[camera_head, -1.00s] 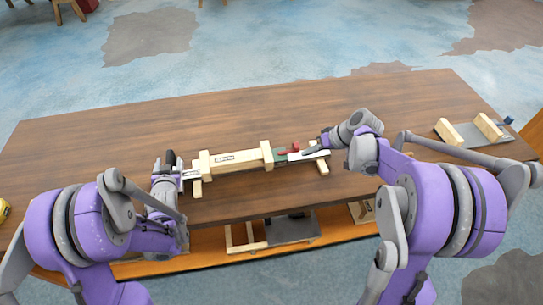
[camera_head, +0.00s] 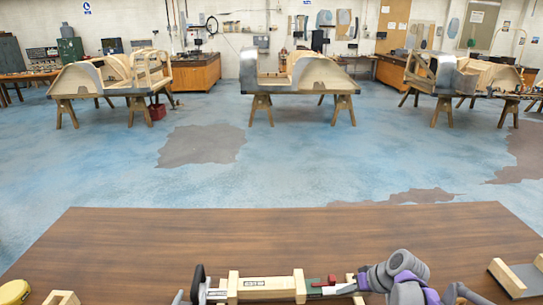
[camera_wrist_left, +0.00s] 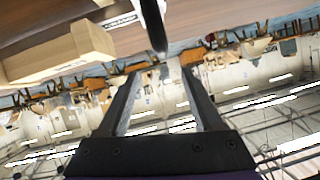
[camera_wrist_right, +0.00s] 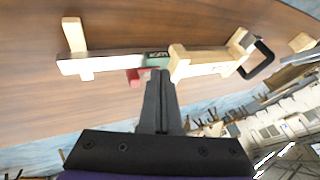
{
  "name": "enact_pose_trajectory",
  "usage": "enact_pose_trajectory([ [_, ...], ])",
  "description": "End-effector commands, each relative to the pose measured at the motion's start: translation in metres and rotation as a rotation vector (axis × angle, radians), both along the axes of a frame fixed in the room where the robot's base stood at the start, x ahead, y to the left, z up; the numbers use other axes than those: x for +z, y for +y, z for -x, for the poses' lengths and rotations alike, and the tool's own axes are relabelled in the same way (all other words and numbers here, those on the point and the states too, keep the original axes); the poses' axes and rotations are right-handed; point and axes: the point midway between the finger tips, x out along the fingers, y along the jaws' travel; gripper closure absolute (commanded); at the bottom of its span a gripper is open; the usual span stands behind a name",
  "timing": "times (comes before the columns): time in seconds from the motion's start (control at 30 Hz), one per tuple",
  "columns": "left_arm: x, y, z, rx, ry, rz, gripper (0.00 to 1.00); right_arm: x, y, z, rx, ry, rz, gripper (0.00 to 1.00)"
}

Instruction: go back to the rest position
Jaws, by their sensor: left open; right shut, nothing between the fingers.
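My left gripper shows open in the left wrist view (camera_wrist_left: 162,75), with nothing between its fingers. A pale wooden block (camera_wrist_left: 60,55) and a dark rod-like part lie beyond its fingertips. My right gripper shows shut and empty in the right wrist view (camera_wrist_right: 160,78), its tips close to the green part (camera_wrist_right: 157,61) of a wooden assembly; contact cannot be told. In the head view my purple and grey right arm (camera_head: 405,275) is beside the assembly's right end. My left gripper is mostly below the picture there, near the assembly's left end.
The wooden assembly (camera_head: 265,284) with a red part (camera_head: 331,281) lies on the brown table (camera_head: 270,235). A grey plate with wooden blocks (camera_head: 508,278) lies at right, a yellow round thing (camera_head: 14,292) at left. The table's far half is clear.

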Motion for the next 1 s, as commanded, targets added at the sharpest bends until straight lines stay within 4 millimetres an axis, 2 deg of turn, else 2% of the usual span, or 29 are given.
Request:
enact_pose_trajectory([
  [0.1,0.014,-0.006,0.019,0.006,0.080,0.030,0.33,0.019,0.018,0.034,-0.031,0.011,0.064,1.00],
  [0.3,0.031,-0.016,0.068,0.016,0.244,0.085,0.33,0.039,0.037,0.098,-0.104,0.004,0.190,1.00],
  [0.5,0.042,-0.028,0.131,0.024,0.405,0.135,0.33,0.043,0.044,0.159,-0.165,-0.046,0.298,1.00],
  [0.6,0.044,-0.033,0.160,0.027,0.474,0.154,0.33,0.040,0.044,0.183,-0.189,-0.077,0.337,1.00],
  [0.7,0.045,-0.036,0.182,0.030,0.525,0.169,0.33,0.036,0.043,0.198,-0.205,-0.103,0.364,1.00],
  [0.8,0.045,-0.038,0.196,0.031,0.555,0.176,0.33,0.034,0.042,0.206,-0.215,-0.122,0.379,1.00],
  [1.0,0.046,-0.039,0.202,0.031,0.570,0.181,0.33,0.033,0.041,0.210,-0.221,-0.131,0.387,1.00],
])
